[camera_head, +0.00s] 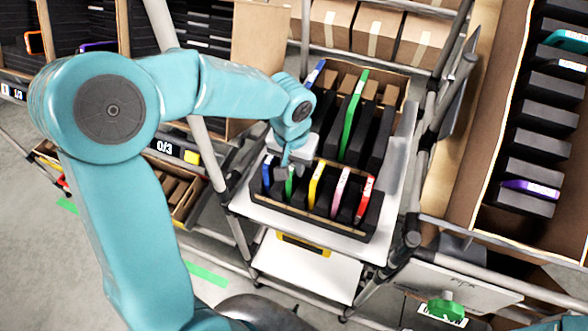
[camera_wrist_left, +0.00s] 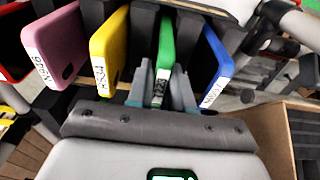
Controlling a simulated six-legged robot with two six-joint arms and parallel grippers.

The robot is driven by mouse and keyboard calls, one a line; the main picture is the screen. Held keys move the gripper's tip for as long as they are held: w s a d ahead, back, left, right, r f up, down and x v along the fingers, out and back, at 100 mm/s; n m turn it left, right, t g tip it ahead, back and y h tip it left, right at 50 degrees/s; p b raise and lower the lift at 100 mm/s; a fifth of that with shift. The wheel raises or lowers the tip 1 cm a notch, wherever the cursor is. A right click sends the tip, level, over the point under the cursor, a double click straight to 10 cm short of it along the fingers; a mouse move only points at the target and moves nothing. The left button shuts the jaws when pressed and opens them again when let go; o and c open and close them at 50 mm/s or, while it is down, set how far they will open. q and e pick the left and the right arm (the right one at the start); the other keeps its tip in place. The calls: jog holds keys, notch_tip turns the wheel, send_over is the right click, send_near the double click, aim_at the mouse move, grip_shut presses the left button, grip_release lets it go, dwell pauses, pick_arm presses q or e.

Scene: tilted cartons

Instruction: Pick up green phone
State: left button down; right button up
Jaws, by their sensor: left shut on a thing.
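The green phone (camera_head: 290,186) stands upright in a slot of the front tilted carton, between a blue phone (camera_head: 267,170) and a yellow phone (camera_head: 316,185). In the left wrist view the green phone (camera_wrist_left: 166,40) has a white label at its near end. My left gripper (camera_head: 286,160) is over that end, and its fingers (camera_wrist_left: 163,88) are shut on the green phone from both sides. The phone's lower part is hidden in the carton. Another green phone (camera_head: 353,115) stands in the carton behind. My right gripper is not in view.
A pink phone (camera_head: 340,190) and a red phone (camera_head: 365,200) stand farther right in the front carton (camera_head: 310,222). Grey rack poles (camera_head: 410,200) flank the shelf. A large carton with dark dividers (camera_head: 490,150) stands at the right.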

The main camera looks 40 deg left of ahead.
pick_arm(q)
notch_tip(320, 180, up, 20)
dwell(0.4)
jog(key=shift+f, duration=0.1)
